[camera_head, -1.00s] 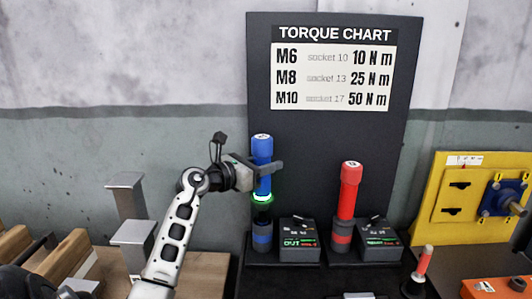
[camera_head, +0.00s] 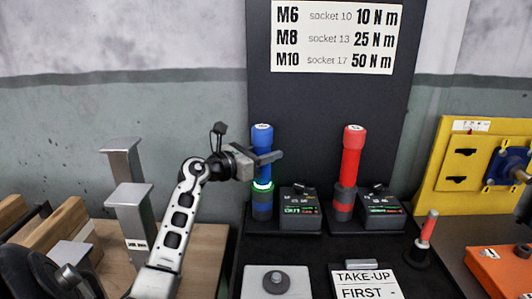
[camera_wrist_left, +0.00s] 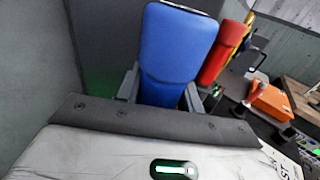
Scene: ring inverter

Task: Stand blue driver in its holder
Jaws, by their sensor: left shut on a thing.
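My left gripper (camera_head: 264,161) is shut around the driver's body above the ring. In the left wrist view the blue driver (camera_wrist_left: 175,45) stands between the two grey fingers. My right gripper is not in view.
A red driver (camera_head: 351,152) stands in its own holder to the right. Dark display boxes (camera_head: 300,208) sit beside each holder. A grey plate (camera_head: 277,283) and a "TAKE-UP FIRST" sign (camera_head: 365,283) lie in front. Grey metal posts (camera_head: 130,205) stand at left.

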